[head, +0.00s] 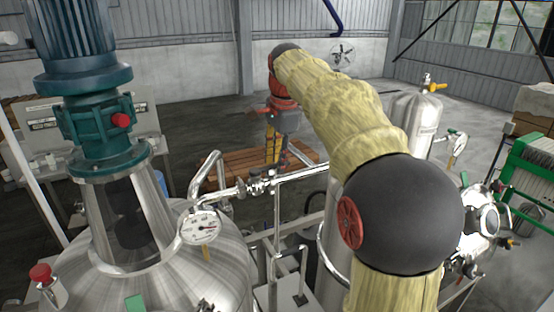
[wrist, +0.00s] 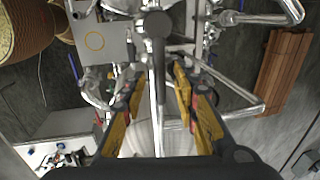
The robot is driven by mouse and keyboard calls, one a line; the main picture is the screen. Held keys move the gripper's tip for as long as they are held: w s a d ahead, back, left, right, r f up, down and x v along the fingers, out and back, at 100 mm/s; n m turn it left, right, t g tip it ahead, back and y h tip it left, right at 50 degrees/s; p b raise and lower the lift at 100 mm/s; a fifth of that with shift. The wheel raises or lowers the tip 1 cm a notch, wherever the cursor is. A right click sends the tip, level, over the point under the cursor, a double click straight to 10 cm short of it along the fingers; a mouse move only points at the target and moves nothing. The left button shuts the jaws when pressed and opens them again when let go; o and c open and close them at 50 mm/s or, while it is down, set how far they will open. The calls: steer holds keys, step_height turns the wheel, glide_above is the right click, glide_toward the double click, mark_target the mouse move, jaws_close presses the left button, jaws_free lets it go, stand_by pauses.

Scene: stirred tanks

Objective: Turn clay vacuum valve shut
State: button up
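My gripper (head: 273,158) points down beyond the pipework in the head view. In the wrist view its two yellow fingers stand apart, and my gripper (wrist: 151,78) is open. A dark grey knob or lever with a long stem (wrist: 157,27) shows ahead of and between the fingertips; I see no clear contact. A small metal valve (head: 261,184) sits on the horizontal pipe near the tank in the head view. I cannot tell for sure which fitting is the clay vacuum valve; no clearly clay-coloured handle shows.
A steel tank (head: 170,272) with a teal motor (head: 84,45) stands at left, with a pressure gauge (head: 200,227) beside it. A wooden pallet (head: 228,177) lies on the floor behind. Steel pipes crowd the middle. A green-framed unit (head: 530,165) stands at right.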

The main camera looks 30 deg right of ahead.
steer(key=shift+c, duration=1)
jaws_close()
